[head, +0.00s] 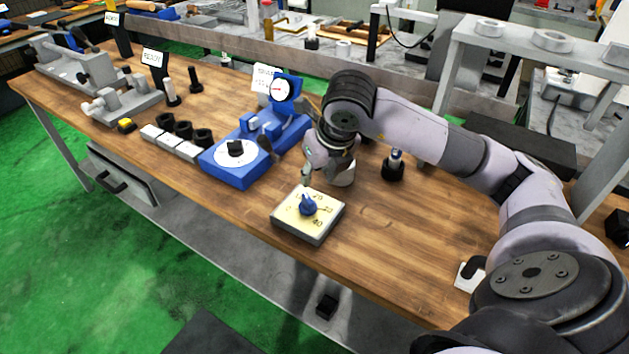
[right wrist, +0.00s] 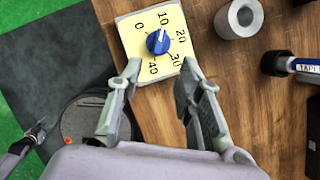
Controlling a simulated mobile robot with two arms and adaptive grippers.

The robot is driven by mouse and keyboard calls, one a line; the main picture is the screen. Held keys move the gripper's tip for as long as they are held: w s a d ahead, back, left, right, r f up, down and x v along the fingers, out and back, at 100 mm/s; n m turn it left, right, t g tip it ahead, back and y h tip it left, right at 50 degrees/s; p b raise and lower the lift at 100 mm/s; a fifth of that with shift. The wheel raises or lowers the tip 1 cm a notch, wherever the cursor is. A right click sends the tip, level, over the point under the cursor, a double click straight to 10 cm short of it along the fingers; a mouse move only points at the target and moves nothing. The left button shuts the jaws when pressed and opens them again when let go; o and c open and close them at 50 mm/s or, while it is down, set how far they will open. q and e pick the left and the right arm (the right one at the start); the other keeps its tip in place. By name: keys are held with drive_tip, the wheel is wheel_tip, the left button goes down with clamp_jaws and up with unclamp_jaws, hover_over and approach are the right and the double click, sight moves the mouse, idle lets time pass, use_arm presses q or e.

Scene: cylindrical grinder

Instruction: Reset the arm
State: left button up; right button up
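My right arm (head: 430,130) reaches in from the right over the wooden bench. Its gripper (head: 308,176) hangs above the bench just behind the dial box, apart from it. In the right wrist view my right gripper (right wrist: 158,85) is open, with two grey fingers spread and nothing between them. The dial box (head: 308,216) has a yellow face with numbers and a blue knob (head: 308,205). In the right wrist view the knob (right wrist: 158,41) points near 10, ahead of the fingertips. My left gripper is not clearly seen in the head view.
A blue gauge fixture (head: 232,170) with a round dial stands left of the gripper. A dark holder (head: 393,168) stands right of the gripper. The bench's front right is mostly clear.

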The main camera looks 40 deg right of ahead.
drive_tip(key=shift+s+r, duration=0.15)
drive_tip(key=shift+r, duration=0.1)
idle(0.3)
